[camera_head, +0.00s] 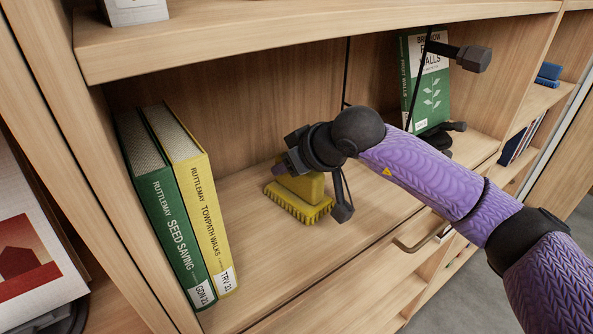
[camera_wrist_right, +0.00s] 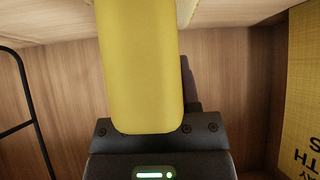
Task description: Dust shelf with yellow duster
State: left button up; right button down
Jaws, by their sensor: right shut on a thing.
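The yellow duster (camera_head: 304,202) has a block-like body and a fringed lower edge. It is at the shelf surface (camera_head: 250,245), right of the two standing books. My right gripper (camera_head: 302,172) is shut on the duster from above, its arm coming in from the right. In the right wrist view the duster's yellow body (camera_wrist_right: 140,70) fills the middle, in front of the gripper. Whether the fringe presses on the board or hovers just above it, I cannot tell. My left gripper is not in view.
A green book (camera_head: 160,215) and a yellow book (camera_head: 200,190) stand at the left of the shelf. Another green book (camera_head: 428,80) stands at the back right. An upper shelf board (camera_head: 300,32) overhangs the bay. A drawer handle (camera_head: 415,243) is below. Bare board lies around the duster.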

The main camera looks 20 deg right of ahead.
jog(key=shift+w+a, duration=0.1)
jog(key=shift+w, duration=0.1)
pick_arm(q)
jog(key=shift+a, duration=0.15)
pick_arm(e)
jog(key=shift+r, duration=0.1)
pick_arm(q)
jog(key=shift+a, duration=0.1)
pick_arm(e)
jog(key=shift+d, duration=0.2)
jog(key=shift+w+d+f+b, duration=0.1)
jog(key=shift+w+d+b, duration=0.1)
jog(key=shift+d, duration=0.35)
jog(key=shift+w+d+f+b, duration=0.1)
jog(key=shift+w+d+b, duration=0.1)
jog(key=shift+d, duration=0.3)
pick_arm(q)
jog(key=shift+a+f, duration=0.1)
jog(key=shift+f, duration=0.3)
pick_arm(e)
jog(key=shift+s, duration=0.1)
